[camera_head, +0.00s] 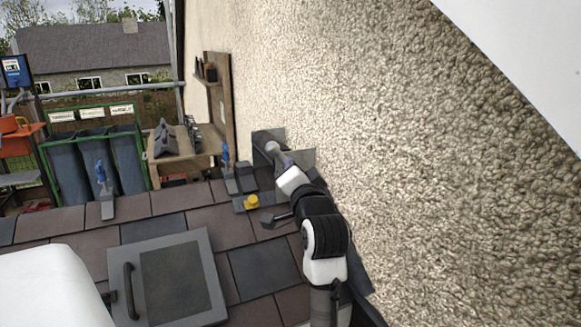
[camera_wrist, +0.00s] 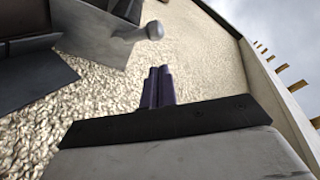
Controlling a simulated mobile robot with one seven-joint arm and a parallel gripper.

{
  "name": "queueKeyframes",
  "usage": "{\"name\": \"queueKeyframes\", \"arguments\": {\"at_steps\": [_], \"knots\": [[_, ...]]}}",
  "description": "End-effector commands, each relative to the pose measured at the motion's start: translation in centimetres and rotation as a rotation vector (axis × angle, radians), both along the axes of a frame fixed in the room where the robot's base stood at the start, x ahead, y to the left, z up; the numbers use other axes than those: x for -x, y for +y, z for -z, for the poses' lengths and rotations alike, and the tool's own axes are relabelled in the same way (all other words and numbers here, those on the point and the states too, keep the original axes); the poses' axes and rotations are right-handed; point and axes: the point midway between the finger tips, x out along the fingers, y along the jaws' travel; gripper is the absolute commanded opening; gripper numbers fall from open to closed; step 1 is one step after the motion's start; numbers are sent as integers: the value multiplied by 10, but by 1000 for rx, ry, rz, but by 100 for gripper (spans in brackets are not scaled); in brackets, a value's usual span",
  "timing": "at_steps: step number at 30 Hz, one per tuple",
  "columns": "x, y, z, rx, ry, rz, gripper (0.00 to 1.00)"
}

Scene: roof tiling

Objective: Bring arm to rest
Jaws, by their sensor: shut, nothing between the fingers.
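My arm reaches forward over the roof tiles (camera_head: 265,272), close along the rough wall on the right. My gripper (camera_head: 285,160) is at the far end of the arm, next to dark flashing pieces (camera_head: 301,158) at the foot of the wall. In the wrist view my gripper (camera_wrist: 158,86) shows two purple fingers pressed together, with nothing between them. A grey round-headed tool (camera_wrist: 142,32) lies just beyond the fingertips, and its head also shows in the head view (camera_head: 271,147). I cannot tell whether the fingers touch it.
The pebbled wall (camera_head: 400,130) stands close on the right. A roof hatch (camera_head: 170,278) with a handle is in front. A wooden workbench (camera_head: 182,147) and green-framed bins (camera_head: 95,160) stand behind.

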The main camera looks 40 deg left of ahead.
Motion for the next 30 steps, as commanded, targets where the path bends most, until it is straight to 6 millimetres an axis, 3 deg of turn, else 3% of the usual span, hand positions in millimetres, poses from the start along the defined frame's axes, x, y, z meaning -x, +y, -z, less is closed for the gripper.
{"name": "queueKeyframes", "arguments": {"at_steps": [23,26,29,30], "knots": [[1,-1,-1,-4,-12,1,0],[15,-4,-17,-31,-122,17,0],[48,-15,-51,-99,-349,56,0],[68,-22,-66,-136,-464,80,0]]}}
